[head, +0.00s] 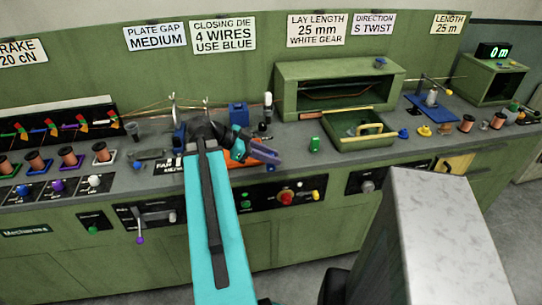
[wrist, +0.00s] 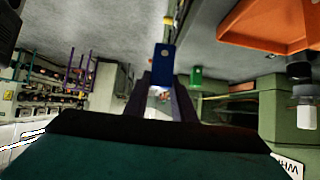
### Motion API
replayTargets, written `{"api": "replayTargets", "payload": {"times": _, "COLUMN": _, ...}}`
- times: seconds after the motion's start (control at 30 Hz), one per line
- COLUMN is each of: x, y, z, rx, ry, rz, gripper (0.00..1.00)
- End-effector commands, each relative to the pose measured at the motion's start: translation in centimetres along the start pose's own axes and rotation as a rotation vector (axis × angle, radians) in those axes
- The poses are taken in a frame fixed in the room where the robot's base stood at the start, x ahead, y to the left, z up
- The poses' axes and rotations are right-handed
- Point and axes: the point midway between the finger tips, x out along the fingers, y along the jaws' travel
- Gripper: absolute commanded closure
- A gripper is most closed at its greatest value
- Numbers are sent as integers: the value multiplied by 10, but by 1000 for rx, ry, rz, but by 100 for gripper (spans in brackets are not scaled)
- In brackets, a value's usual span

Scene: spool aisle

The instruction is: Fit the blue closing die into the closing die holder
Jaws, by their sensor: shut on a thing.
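My gripper (head: 272,158) reaches over the bench top in the head view, its fingers pointing right. In the wrist view my gripper (wrist: 163,95) is shut on the blue closing die (wrist: 164,66), a flat blue block with a small round hole, which sticks out beyond the fingertips. I cannot make the die out in the head view. A blue block (head: 238,114) stands on the bench behind my gripper; it may be the closing die holder, but I cannot tell. My wrist hides part of the bench around it.
A green block (head: 314,144) stands right of my gripper, also in the wrist view (wrist: 196,77). An orange tray (head: 238,157) lies partly under my gripper. A green housing (head: 340,72) and an open green drawer (head: 362,126) are to the right. A sign (head: 223,35) reads "4 wires use blue".

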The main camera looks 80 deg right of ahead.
Motion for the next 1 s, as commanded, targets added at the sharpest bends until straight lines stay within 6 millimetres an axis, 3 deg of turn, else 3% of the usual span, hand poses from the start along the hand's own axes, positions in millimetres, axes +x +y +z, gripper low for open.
{"api": "replayTargets", "payload": {"times": 0.37, "x": -1, "y": -1, "z": 1, "rx": -2, "ry": 1, "rz": -4, "gripper": 100}}
{"api": "replayTargets", "payload": {"times": 0.57, "x": -14, "y": -10, "z": 11, "rx": -35, "ry": 0, "rz": -52, "gripper": 100}}
{"api": "replayTargets", "payload": {"times": 0.77, "x": -48, "y": -31, "z": 38, "rx": -120, "ry": 0, "rz": -176, "gripper": 100}}
{"api": "replayTargets", "payload": {"times": 1.0, "x": -110, "y": -58, "z": 84, "rx": -264, "ry": 0, "rz": -386, "gripper": 100}}
